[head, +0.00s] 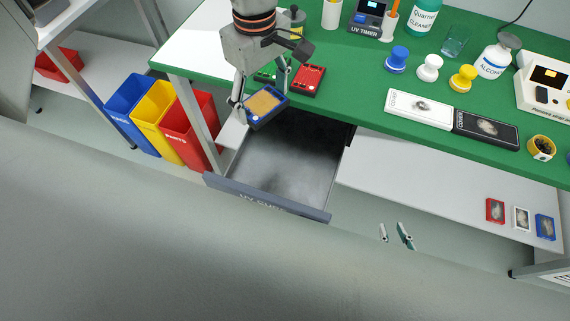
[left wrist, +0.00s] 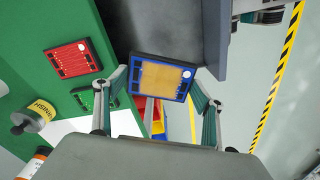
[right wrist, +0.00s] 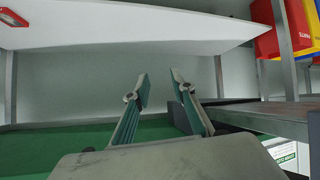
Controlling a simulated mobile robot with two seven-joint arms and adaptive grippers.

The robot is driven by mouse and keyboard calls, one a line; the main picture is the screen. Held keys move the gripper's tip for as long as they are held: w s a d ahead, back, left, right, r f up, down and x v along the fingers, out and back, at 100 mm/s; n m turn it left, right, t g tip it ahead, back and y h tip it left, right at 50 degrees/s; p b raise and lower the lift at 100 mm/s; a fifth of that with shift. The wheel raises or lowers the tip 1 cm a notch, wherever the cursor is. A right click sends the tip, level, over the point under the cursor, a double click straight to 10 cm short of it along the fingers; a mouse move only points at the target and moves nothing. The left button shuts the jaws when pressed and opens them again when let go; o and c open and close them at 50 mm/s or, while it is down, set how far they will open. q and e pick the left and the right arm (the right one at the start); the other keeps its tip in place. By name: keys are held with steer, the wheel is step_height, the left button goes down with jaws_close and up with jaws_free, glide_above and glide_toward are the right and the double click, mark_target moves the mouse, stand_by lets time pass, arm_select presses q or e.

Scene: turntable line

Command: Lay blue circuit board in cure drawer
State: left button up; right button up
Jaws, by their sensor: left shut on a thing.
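The blue circuit board (head: 265,103) has a tan middle and is held in my left gripper (head: 263,96), above the back left corner of the drawer. In the left wrist view the board (left wrist: 160,78) sits between the two fingers, which press on its sides. The cure drawer (head: 268,200) is pulled out below the green table, and its grey inside looks empty. Its wall shows in the left wrist view (left wrist: 216,35). My right gripper (head: 396,233) is low at the front, right of the drawer; in the right wrist view its fingers (right wrist: 160,92) are apart with nothing between them.
A red board (head: 309,81) and a green board (head: 266,72) lie on the green table (head: 345,75) behind. Blue, yellow and red bins (head: 190,130) stand left of the drawer. A white shelf (head: 430,175) with small boxes is at the right.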

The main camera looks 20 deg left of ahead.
mark_target(272, 112)
arm_select(q)
steer(key=shift+s+d+n, duration=0.3)
steer(key=shift+d+n, duration=0.25)
steer(key=shift+n, duration=0.35)
steer(key=shift+s+d+n+p, duration=0.35)
steer(key=shift+d+n, duration=0.25)
steer(key=shift+n, duration=0.5)
steer(key=shift+d, duration=0.1)
steer(key=shift+d+f+n, duration=0.1)
steer(key=shift+f+n, duration=0.25)
steer(key=shift+n, duration=0.05)
step_height(272, 112, down, 15)
steer(key=shift+r, duration=0.1)
step_height(272, 112, down, 4)
steer(key=shift+s+f, duration=0.1)
steer(key=shift+f, duration=0.25)
